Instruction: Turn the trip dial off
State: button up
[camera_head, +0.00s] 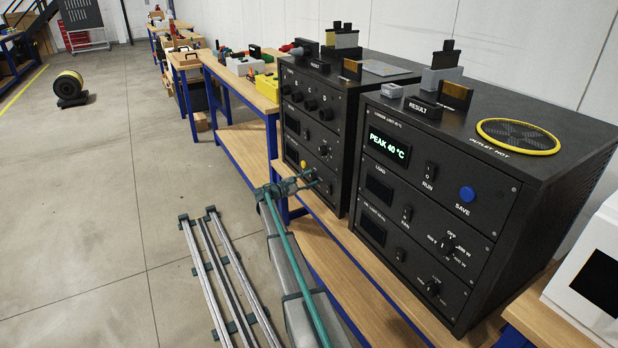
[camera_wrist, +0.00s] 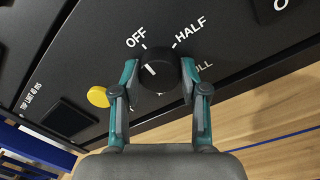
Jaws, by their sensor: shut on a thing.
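The trip dial (camera_wrist: 158,72) is a round black knob on a black panel, with labels OFF at its upper left, HALF at its upper right and a partly covered one at its right. A short white mark shows on the left part of its face; its exact setting is hard to tell. My gripper (camera_wrist: 158,78) has one teal finger on each side of the dial and is shut on it. In the head view, my gripper (camera_head: 314,181) reaches the lowest panel of the left black cabinet (camera_head: 338,100).
A yellow button (camera_wrist: 98,96) and a dark window lie left of the dial. In the head view, a second black cabinet (camera_head: 400,240) with a PEAK 40 °C display stands to the right. Both stand on a wooden bench (camera_head: 350,265). Open floor lies at the left.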

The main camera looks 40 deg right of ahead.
jog(key=shift+n, duration=0.4)
jog(key=o, duration=1.1)
jog(key=shift+o, duration=0.2)
jog(key=shift+a, duration=0.1)
jog(key=a, duration=1.1)
jog(key=shift+w+a+f, duration=0.3)
jog(key=shift+w+a, duration=0.1)
jog(key=shift+w, duration=0.05)
